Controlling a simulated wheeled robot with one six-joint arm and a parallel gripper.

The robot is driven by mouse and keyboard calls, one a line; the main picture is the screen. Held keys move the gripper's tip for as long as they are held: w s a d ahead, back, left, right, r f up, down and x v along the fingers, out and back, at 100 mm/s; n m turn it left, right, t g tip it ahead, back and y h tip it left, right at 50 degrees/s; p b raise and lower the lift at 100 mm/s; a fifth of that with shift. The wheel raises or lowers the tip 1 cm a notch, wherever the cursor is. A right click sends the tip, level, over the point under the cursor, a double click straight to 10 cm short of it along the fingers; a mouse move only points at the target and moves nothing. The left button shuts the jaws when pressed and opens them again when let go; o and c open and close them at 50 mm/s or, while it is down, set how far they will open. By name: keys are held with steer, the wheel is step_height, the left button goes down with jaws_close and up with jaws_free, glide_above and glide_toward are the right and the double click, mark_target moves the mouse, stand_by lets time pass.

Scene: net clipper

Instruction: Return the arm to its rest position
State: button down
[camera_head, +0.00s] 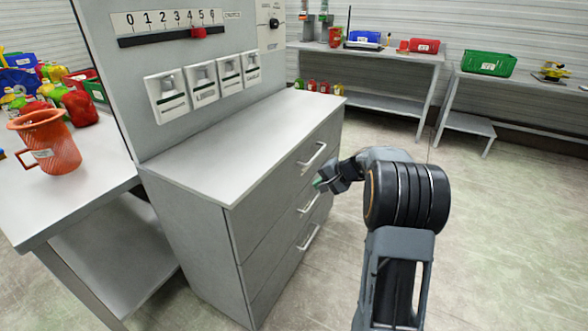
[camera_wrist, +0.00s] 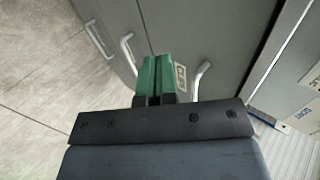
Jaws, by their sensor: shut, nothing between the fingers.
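My arm reaches out on the right of the head view, bent at a dark banded joint. My gripper (camera_head: 319,184) is in front of the drawer fronts of a grey cabinet (camera_head: 220,152), near the handles. In the wrist view my gripper's green fingers (camera_wrist: 158,78) are shut together with nothing between them. A drawer handle (camera_wrist: 129,52) shows to their left and another handle (camera_wrist: 201,78) to their right. A small label (camera_wrist: 181,76) shows just behind the fingertips. I cannot tell whether the fingers touch the cabinet. All drawers look closed.
A table (camera_head: 20,212) with an orange pitcher (camera_head: 50,145) and colourful items stands left. A panel (camera_head: 120,62) with a red slider (camera_head: 198,32) and switches rises behind the cabinet. Benches with bins (camera_head: 488,62) stand at the back. Floor (camera_head: 480,240) to the right is clear.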

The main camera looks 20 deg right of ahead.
steer(key=s+a+f+g+h+p, duration=0.1)
steer(key=s+f+g, duration=0.2)
steer(key=s, duration=0.4)
steer(key=s+a+r+n+g+h+p, duration=0.2)
steer(key=s+a+r+n+p, duration=0.1)
steer(key=s+a+r+p, duration=0.25)
steer(key=s+a+r+n+h+p, duration=0.1)
steer(key=s+a+r+n+p, duration=0.2)
steer(key=s+r+p, duration=0.4)
steer(key=s+a+r+n+t+h+p, duration=0.1)
steer(key=s+r+p, duration=0.6)
steer(key=r, duration=0.7)
steer(key=a+n+h, duration=0.1)
steer(key=a+n, duration=0.1)
steer(key=a, duration=0.1)
steer(key=shift+s+a+r+n+t+p, duration=0.15)
steer(key=shift+s+a+n+t+p, duration=0.15)
steer(key=shift+n+p, duration=0.1)
